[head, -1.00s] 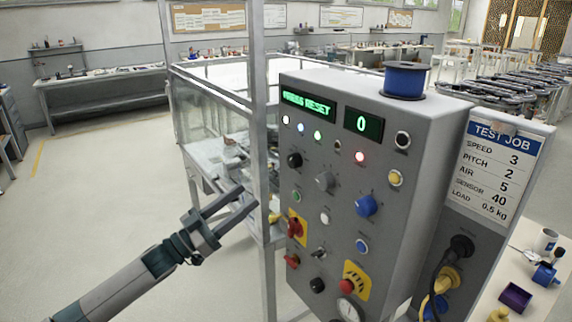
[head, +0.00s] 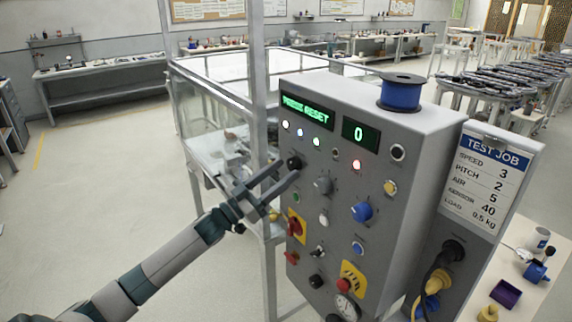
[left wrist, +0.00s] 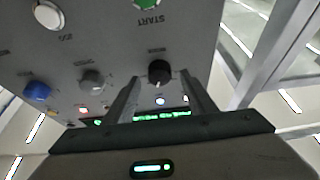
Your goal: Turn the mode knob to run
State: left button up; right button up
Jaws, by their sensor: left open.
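The black mode knob (head: 294,162) is at the upper left of the grey control panel (head: 345,190), below the small lamps. In the left wrist view the knob (left wrist: 159,72) appears between my two fingertips, with a pale pointer mark. My left gripper (head: 289,169) is open, with its fingers reaching toward the panel face at the knob. The wrist view also shows the open left gripper (left wrist: 160,76), one finger on each side of the knob. I cannot tell whether the fingers touch it. The right gripper is not seen.
The green display (head: 307,108) reads PRESS RESET. A metal frame post (head: 257,80) stands close left of the panel. A blue spool (head: 401,92) is on top.

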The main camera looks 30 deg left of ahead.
pick_arm(q)
jog(key=shift+x, duration=0.95)
jog(key=c, duration=1.1)
jog(key=shift+o, duration=0.3)
